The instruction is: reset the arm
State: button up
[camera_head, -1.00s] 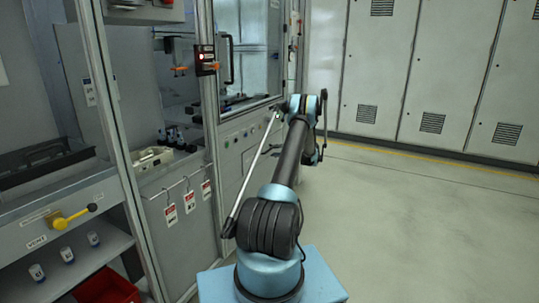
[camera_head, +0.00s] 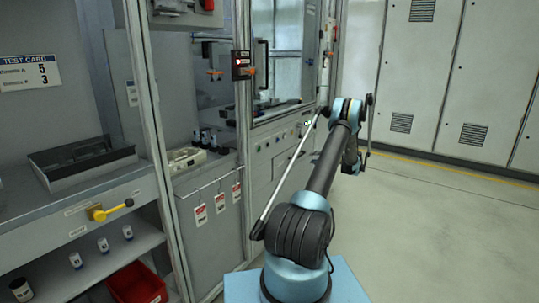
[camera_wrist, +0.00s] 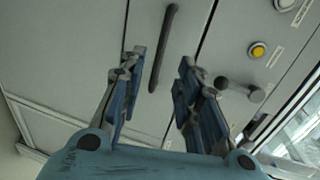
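My arm (camera_head: 322,170) rises from a light blue base in the head view. It leans up and away to a blue-and-black elbow, then bends down at the far end. My gripper (camera_wrist: 161,60) shows in the wrist view with its two blue-and-grey fingers spread apart and nothing between them. Behind the fingers are grey cabinet panels with a dark bar handle (camera_wrist: 164,48), a yellow button (camera_wrist: 258,50) and a grey knob (camera_wrist: 240,90). I cannot make out the fingers in the head view.
A glazed machine cell stands along the left and centre, with hanging red-and-white tags (camera_head: 219,202), a yellow-handled valve (camera_head: 109,210) and a dark tray (camera_head: 82,160). A red bin (camera_head: 137,284) sits on the lower shelf. Open floor (camera_head: 440,230) lies to the right, before grey cabinets.

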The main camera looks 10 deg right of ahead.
jog(key=s+a+r+n+g+h, duration=0.1)
jog(key=s+a+r+g, duration=0.15)
jog(key=a+r, duration=0.6)
jog(key=s+a+r+n+g, duration=0.15)
jog(key=s+a+r, duration=0.25)
jog(key=a+r, duration=0.5)
jog(key=s+a+r+n+g+h, duration=0.1)
jog(key=s+a+r, duration=0.2)
jog(key=s+a, duration=0.5)
jog(key=s+a+r+n+g+h, duration=0.1)
jog(key=s+a+r+g+h, duration=0.1)
jog(key=s+a+r, duration=0.4)
jog(key=s+a+f+n+g+h, duration=0.1)
jog(key=s+a, duration=0.2)
jog(key=s, duration=0.4)
jog(key=s+a+f+n, duration=0.1)
jog(key=s+a, duration=0.2)
jog(key=s, duration=0.4)
jog(key=s+f+n+h, duration=0.1)
jog(key=s+f, duration=0.3)
jog(key=s, duration=0.6)
jog(key=s+f+n+h, duration=0.1)
jog(key=s+f, duration=0.3)
jog(key=s, duration=0.6)
jog(key=s+f+n+g+h, duration=0.1)
jog(key=s+f+h, duration=0.2)
jog(key=s, duration=0.7)
jog(key=shift+a+f+h, duration=0.3)
jog(key=shift+a+f, duration=0.05)
jog(key=shift+f, duration=0.35)
